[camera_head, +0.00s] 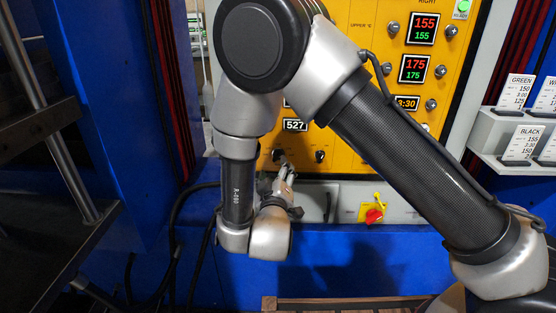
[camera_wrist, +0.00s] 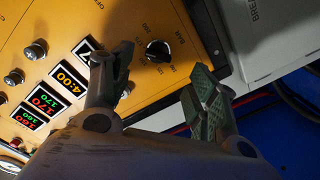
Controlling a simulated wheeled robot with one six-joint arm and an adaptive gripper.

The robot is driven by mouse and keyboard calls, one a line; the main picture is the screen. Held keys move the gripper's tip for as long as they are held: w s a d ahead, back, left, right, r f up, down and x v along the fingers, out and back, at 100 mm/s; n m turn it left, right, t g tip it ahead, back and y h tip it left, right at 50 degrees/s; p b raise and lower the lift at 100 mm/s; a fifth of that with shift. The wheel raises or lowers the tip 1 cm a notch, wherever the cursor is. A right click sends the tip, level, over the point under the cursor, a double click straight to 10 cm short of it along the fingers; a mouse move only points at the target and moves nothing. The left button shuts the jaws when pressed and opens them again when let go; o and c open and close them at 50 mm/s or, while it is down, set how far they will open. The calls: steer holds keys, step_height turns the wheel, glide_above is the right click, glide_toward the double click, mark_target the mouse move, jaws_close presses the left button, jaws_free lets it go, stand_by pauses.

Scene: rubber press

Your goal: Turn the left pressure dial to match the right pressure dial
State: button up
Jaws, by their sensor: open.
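The left pressure dial (camera_head: 278,155) is a small dark knob low on the yellow panel. In the wrist view a black dial (camera_wrist: 158,50) with a white mark and a printed scale reading BAR shows ahead of the gap between my fingers; it appears to be this left dial. The right pressure dial (camera_head: 320,156) sits to its right at similar height; its setting is too small to read. My gripper (camera_head: 287,177) is just below the left dial, its fingers spread and empty. In the wrist view my gripper (camera_wrist: 158,82) stands apart from the dial.
A display reading 527 (camera_head: 295,125) is above the dials. A red rotary switch (camera_head: 374,216) sits lower right. A grey box marked BREAKER (camera_wrist: 265,35) borders the panel in the wrist view. Card holders (camera_head: 510,135) stand at the right.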

mark_target(278, 158)
steer(key=w, duration=0.7)
steer(key=shift+w+d+r, duration=0.1)
steer(key=shift+w+d, duration=0.1)
steer(key=shift+w, duration=0.05)
steer(key=c, duration=1)
